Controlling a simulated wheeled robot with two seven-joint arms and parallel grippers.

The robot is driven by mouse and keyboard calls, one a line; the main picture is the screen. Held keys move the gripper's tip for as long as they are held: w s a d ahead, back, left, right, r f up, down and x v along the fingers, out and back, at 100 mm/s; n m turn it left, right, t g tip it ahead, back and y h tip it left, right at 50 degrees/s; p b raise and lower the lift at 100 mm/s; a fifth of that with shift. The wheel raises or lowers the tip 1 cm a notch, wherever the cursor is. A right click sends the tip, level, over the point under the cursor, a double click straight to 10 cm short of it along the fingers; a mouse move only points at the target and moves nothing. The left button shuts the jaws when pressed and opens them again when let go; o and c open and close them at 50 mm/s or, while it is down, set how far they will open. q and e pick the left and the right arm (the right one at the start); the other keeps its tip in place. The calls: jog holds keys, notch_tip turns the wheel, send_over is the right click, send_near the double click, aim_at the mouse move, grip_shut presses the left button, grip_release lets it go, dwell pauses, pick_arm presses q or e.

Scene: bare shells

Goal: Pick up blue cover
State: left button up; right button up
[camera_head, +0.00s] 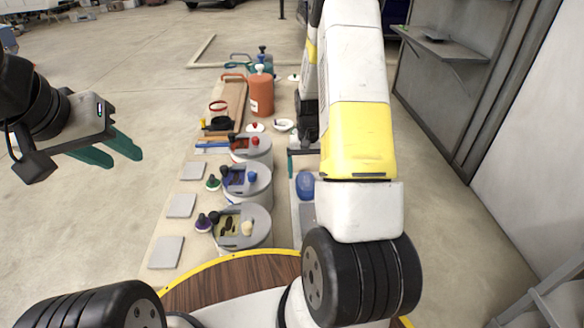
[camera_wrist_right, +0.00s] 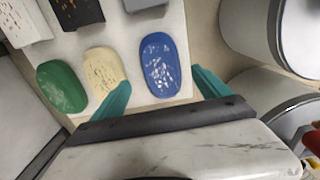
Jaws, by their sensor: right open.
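The blue cover (camera_wrist_right: 160,62) is a glossy oval lying on a white tray (camera_wrist_right: 183,25) in the right wrist view. It also shows in the head view (camera_head: 305,182), just left of my right arm. My right gripper (camera_wrist_right: 162,92) is open and empty, its teal fingers on either side of the cover's near end; I cannot tell the height gap. A cream cover (camera_wrist_right: 104,70) and a green cover (camera_wrist_right: 62,87) lie to the left of the blue one. My left gripper (camera_head: 125,160) is empty, with its teal fingers apart, left of the table.
Several grey round containers with slotted lids (camera_head: 243,226) stand on the table left of the tray. Light grey square pads (camera_head: 166,252) lie along its left edge. An orange bottle (camera_head: 261,94) stands further back. A grey metal cabinet (camera_head: 455,100) is at the right.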

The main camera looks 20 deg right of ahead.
aim_at(306, 180)
notch_tip(306, 180, down, 5)
jog(key=shift+a+r, duration=0.1)
jog(key=shift+r, duration=0.05)
jog(key=shift+r, duration=0.1)
jog(key=c, duration=1.5)
